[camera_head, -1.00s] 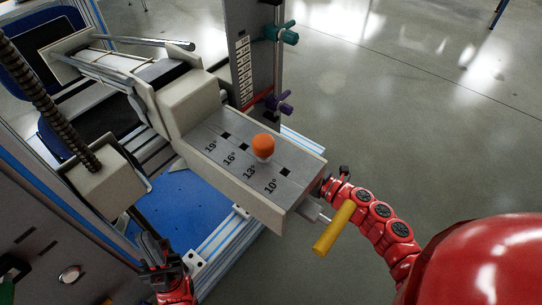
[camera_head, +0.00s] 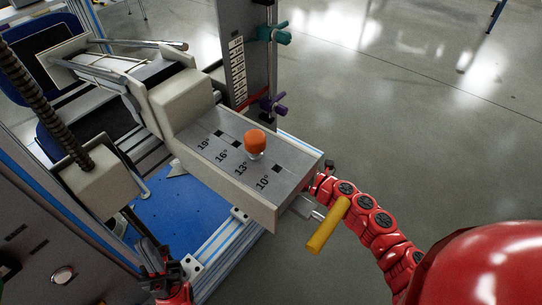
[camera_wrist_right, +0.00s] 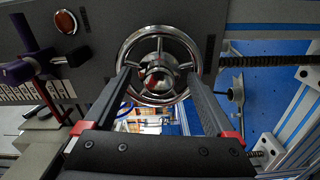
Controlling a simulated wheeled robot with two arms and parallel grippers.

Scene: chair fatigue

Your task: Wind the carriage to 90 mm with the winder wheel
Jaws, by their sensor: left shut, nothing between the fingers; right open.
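The winder wheel (camera_wrist_right: 160,65) is a chrome spoked wheel with a round hub on a dark panel in the right wrist view. My right gripper (camera_wrist_right: 158,76) is open, with one finger at each side of the wheel's lower part; I cannot tell if they touch it. In the head view the right gripper and the wheel are hidden behind the grey angle block, and only my red arm shows. My left gripper (camera_head: 163,272) is shut and empty at the lower left, above the frame. I cannot tell which part is the carriage, and no 90 mm mark is readable.
The angle block (camera_head: 250,165) has an orange knob (camera_head: 255,142) and a yellow handle (camera_head: 328,224). A post bears a label strip (camera_head: 238,70), a teal clamp (camera_head: 273,34) and a purple clamp (camera_head: 273,105). A threaded rod (camera_head: 42,100) stands left. Floor at right is clear.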

